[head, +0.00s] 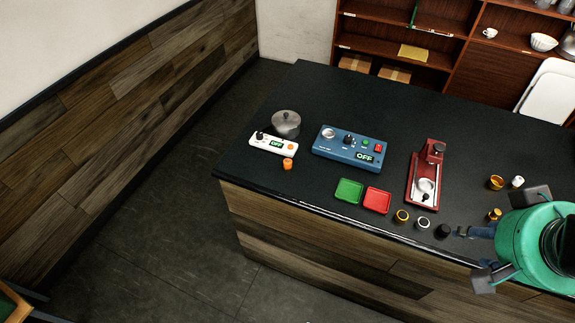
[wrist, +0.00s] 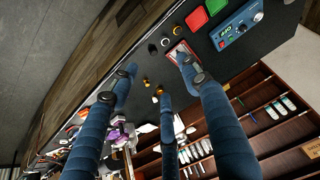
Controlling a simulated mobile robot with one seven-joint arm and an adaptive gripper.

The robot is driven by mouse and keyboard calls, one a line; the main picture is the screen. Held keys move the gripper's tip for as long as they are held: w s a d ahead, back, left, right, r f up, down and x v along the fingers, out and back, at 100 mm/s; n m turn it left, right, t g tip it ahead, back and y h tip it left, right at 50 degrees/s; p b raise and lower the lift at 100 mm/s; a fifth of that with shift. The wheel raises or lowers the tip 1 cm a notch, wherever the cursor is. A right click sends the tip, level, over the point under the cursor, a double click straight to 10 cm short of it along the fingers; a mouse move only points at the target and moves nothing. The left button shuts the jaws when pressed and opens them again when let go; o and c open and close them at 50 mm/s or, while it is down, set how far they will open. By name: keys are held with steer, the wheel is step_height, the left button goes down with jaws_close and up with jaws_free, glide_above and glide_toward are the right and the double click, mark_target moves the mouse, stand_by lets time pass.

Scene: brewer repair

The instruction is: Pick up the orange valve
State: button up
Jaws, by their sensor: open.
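The orange valve appears to be the small orange cylinder (head: 288,163) standing on the dark counter in the head view, just in front of the white control box (head: 273,143). I do not make it out in the wrist view. My gripper (head: 478,233) is at the right of the head view, over the counter's front edge, well to the right of the valve. In the wrist view its blue fingers (wrist: 157,78) are spread apart, open, with nothing held between them.
A blue control box (head: 348,148), green tray (head: 348,191), red tray (head: 377,200) and red press (head: 424,175) stand between valve and gripper. A metal pot (head: 286,123) is behind the white box. Several small gold, white and black parts lie near my gripper.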

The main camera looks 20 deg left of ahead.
steer(key=w+a+r+g+p, duration=0.1)
steer(key=w+a+r+p, duration=0.1)
steer(key=w+a, duration=0.35)
steer(key=w+a+r+g+p, duration=0.1)
steer(key=w+a+r+p, duration=0.15)
steer(key=w, duration=0.55)
steer(key=m+g+p, duration=0.3)
steer(key=g+p, duration=0.1)
steer(key=p, duration=0.4)
glide_above(288, 161)
step_height(288, 161, down, 26)
steer(key=shift+w, duration=0.1)
steer(key=shift+f+p, duration=0.3)
steer(key=shift+f, duration=3.95)
steer(key=shift+f, duration=0.1)
